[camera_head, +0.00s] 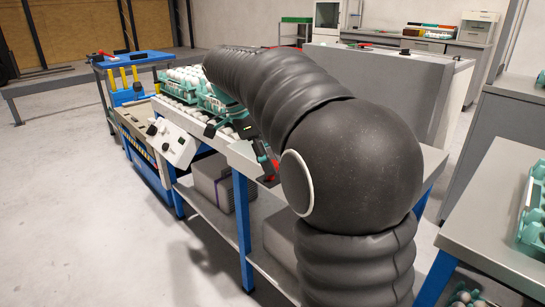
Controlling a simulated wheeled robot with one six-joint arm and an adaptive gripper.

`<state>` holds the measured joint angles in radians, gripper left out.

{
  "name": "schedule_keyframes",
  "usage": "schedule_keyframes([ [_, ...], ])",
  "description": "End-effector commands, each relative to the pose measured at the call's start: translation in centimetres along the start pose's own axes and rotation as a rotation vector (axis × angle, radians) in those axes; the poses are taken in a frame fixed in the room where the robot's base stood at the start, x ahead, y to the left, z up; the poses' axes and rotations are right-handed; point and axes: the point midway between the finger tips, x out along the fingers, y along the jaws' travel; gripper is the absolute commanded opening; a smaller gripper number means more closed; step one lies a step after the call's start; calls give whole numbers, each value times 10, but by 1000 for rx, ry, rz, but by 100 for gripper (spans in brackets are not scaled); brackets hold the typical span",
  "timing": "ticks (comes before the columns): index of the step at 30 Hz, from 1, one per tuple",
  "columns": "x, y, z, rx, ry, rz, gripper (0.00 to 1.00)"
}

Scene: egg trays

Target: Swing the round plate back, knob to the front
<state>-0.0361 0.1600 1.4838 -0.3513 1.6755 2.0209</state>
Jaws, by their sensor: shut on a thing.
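My gripper (266,165) is partly in view, low beside the near end of the egg line, with my arm covering much of it. Its dark fingers are at a small red part (273,167), and it is shut on it. I cannot tell from this view whether the red part is the knob. The round plate cannot be made out; my arm hides the area behind the gripper.
Green egg trays with white eggs (188,78) stand on the egg line at the left. A white control box (170,143) juts out in front. A grey table (490,225) with a green tray is at the right. The floor at left is clear.

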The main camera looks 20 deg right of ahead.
Motion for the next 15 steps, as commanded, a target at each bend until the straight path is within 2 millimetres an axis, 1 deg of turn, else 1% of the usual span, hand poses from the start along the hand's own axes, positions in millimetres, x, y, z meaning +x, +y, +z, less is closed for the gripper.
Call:
schedule_keyframes([
  [14,-2,0,6,1,-2,-10,0],
  [15,-2,0,6,0,-3,-10,44],
])
